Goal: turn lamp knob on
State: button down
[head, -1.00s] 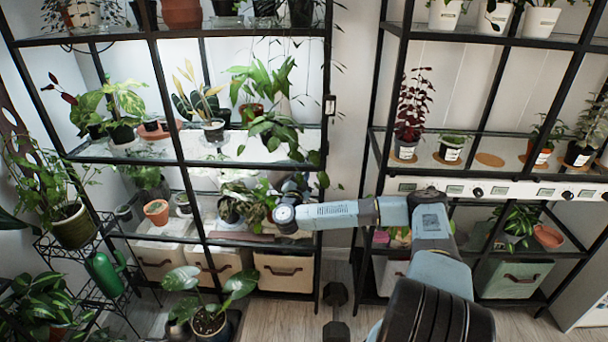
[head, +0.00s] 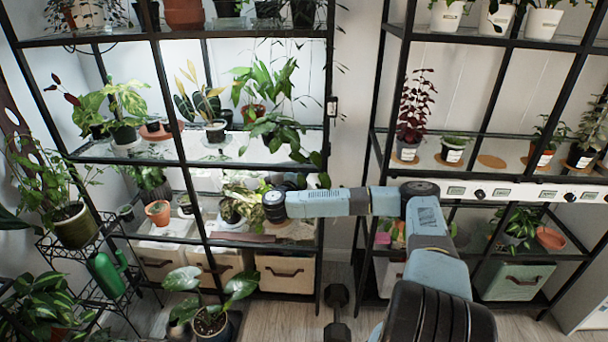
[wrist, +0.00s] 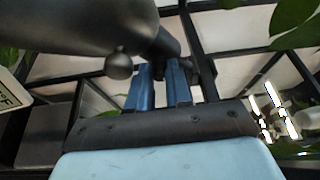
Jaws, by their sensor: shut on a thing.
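In the wrist view, a dark, smooth lamp body (wrist: 80,25) fills the upper left, with a small dark ball-ended part (wrist: 118,65) below it. The blue fingers of my gripper (wrist: 160,72) are close together, their tips against the dark part at the lamp's right end. They are shut on what I take to be the lamp knob, which the fingers mostly hide. In the head view my arm reaches left into the lower level of the left shelf (head: 185,165). My gripper and the lamp cannot be made out there.
Leafy plants (head: 240,205) crowd the shelf around my wrist. Black shelf posts (head: 325,150) stand close to my arm. A white label (wrist: 12,92) is at the wrist view's left edge. Bright white shapes (wrist: 275,110) show at right.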

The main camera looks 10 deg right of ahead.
jog(key=shift+r+m, duration=0.1)
jog(key=shift+m, duration=0.5)
jog(key=shift+d, duration=0.1)
jog(key=c, duration=1.3)
grip_release()
